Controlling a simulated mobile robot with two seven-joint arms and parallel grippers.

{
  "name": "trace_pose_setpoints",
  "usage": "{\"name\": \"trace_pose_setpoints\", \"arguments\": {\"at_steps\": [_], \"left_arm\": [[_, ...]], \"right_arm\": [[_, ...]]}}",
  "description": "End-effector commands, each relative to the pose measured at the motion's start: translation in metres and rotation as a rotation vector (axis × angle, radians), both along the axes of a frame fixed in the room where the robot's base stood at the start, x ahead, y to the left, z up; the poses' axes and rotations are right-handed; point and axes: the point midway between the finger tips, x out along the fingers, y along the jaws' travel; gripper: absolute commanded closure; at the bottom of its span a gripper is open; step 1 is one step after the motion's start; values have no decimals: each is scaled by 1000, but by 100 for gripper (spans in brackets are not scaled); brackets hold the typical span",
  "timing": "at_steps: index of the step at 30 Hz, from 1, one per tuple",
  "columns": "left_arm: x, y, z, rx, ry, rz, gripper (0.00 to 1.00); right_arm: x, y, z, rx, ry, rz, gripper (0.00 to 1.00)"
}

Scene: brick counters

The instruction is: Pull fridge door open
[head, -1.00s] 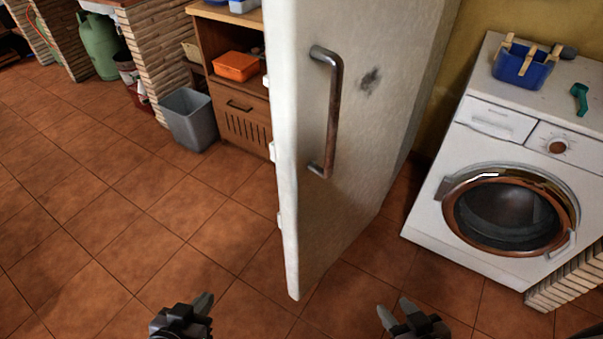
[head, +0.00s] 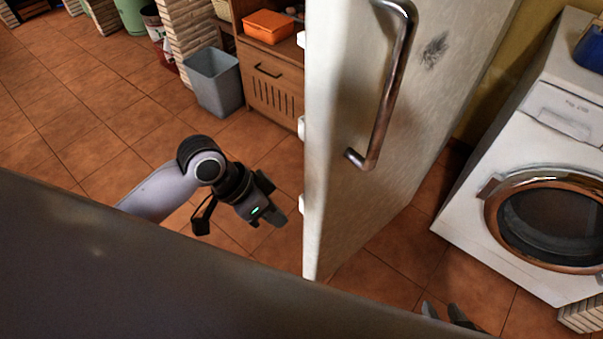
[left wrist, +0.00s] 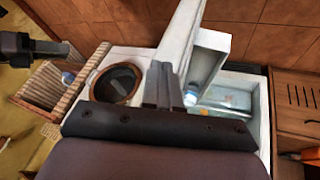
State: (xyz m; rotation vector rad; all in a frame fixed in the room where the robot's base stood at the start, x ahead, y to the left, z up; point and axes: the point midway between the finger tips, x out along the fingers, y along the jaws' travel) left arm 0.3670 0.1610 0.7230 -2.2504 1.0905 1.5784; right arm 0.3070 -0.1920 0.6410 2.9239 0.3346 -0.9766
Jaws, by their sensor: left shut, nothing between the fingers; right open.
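The white fridge door (head: 420,130) stands ajar in the head view, its outer face and a long metal handle (head: 393,85) toward me. White pieces stick out along its left edge. My left gripper (head: 282,214) is shut and empty, just left of that free edge, apart from the handle; I cannot tell whether it touches the door. In the left wrist view its fingers (left wrist: 168,88) overlap the door's edge (left wrist: 183,40), with inner door shelves (left wrist: 212,60) and a bottle (left wrist: 190,98) to the right. My right gripper (head: 444,311) is open and empty at the bottom, partly hidden.
A washing machine (head: 550,190) stands right of the fridge. A grey bin (head: 214,85) and a wooden cabinet (head: 270,85) with an orange box (head: 267,26) stand behind on the left. A large dark surface close to the camera hides the lower left. Tiled floor is clear around the bin.

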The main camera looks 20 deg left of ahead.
Motion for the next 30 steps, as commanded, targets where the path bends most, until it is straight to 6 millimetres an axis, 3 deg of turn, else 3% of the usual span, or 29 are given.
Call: {"name": "trace_pose_setpoints", "arguments": {"at_steps": [9, 15, 18, 23, 30], "left_arm": [[67, 46, 56, -73, 77, -52, 100], [94, 71, 92, -138, 94, -13, 100], [99, 76, 100, -157, 96, -3, 100], [101, 72, 95, -165, 100, 0, 100], [104, 44, 59, -166, 101, -2, 100]], "right_arm": [[0, -2, -1, -2, 1, -1, 57], [1, -2, -1, -3, -1, -3, 57], [1, -2, -1, -3, -1, -3, 57], [1, -2, -2, -1, -1, -5, 57], [1, -1, -6, 6, 3, -10, 57]]}}
